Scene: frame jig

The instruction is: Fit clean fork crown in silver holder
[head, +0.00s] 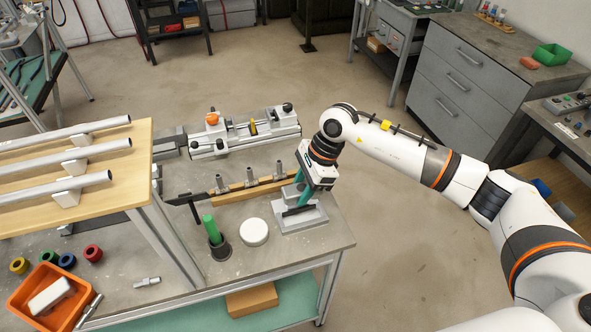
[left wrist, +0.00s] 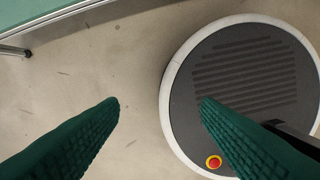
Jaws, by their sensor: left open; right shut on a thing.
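Several small grey metal parts that look like fork crowns (head: 250,178) stand upright in a row on a wooden rack on the bench. A grey block-like holder (head: 312,219) with a dark bar or slot sits near the bench's right end. My right gripper (head: 302,197) points down at this holder, with its teal fingers shut on a small part. That part is mostly hidden by the fingers, so its shape and whether it touches the holder cannot be told. My left gripper (left wrist: 160,104) is open and empty above the floor in the left wrist view.
A silver clamp jig (head: 245,133) lies behind the rack. A green-handled tool in a dark cup (head: 219,250) and a white disc (head: 254,232) stand left of the holder. A wooden shelf with tubes (head: 100,178) and an orange bin (head: 28,310) are at left.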

